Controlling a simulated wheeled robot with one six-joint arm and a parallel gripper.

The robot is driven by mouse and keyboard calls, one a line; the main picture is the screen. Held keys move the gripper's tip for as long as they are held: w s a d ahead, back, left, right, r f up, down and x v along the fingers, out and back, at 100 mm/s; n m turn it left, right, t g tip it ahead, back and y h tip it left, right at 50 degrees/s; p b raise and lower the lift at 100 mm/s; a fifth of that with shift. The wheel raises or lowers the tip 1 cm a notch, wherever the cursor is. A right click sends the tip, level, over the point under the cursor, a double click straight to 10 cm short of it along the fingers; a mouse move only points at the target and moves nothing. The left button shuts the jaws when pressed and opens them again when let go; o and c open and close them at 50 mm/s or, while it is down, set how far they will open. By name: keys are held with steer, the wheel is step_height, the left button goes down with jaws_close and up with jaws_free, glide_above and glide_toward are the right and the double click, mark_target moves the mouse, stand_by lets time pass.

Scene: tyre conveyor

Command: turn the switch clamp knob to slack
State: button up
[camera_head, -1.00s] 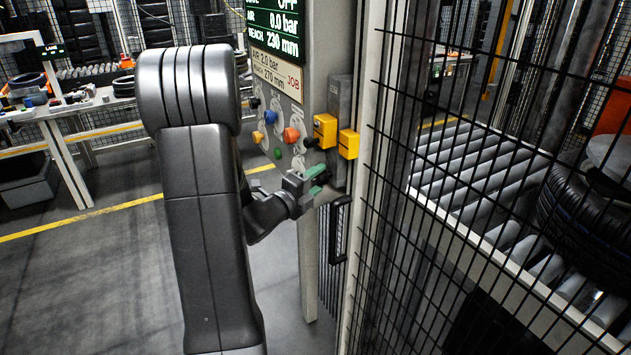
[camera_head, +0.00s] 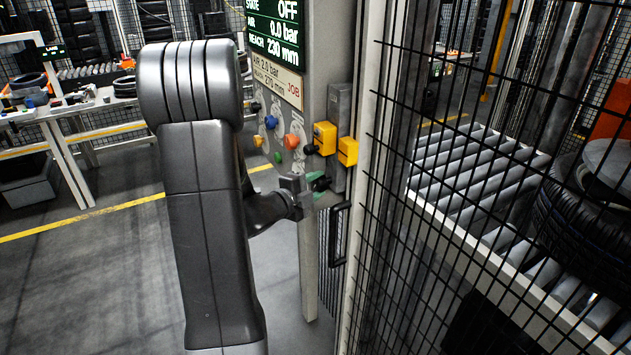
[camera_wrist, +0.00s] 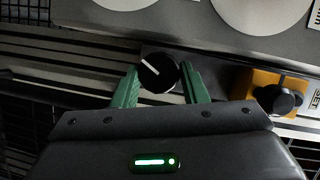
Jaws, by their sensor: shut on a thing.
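A round black knob with a white pointer line (camera_wrist: 158,73) sits on a dark grey mount at the edge of the control panel. In the wrist view its line points to the upper left. My gripper (camera_wrist: 160,80) has its two green fingers closed on either side of this knob. In the head view my gripper (camera_head: 317,187) is low on the panel's right side, below the yellow blocks, and the knob (camera_head: 323,184) shows dark at the fingers. I cannot read any slack marking near the knob.
A screen (camera_head: 274,30) reads OFF, 0.0 bar, 230 mm; a job card (camera_head: 275,75) below gives 2.0 bar, 270 mm. Yellow blocks (camera_head: 325,138) sit just above my gripper. A black handle (camera_head: 338,235) hangs below. Mesh fencing (camera_head: 440,215) and a roller conveyor (camera_head: 480,165) are right.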

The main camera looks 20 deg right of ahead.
steer(key=shift+r+n+g+y+p, duration=0.1)
steer(key=shift+n+g+y+p, duration=0.25)
steer(key=shift+n+p, duration=0.5)
steer(key=o, duration=1)
steer(key=shift+c, duration=0.2)
steer(key=shift+a, duration=0.15)
steer(key=b+v, duration=0.2)
steer(key=v, duration=1.1)
steer(key=shift+s+a, duration=0.15)
steer(key=shift+a, duration=0.15)
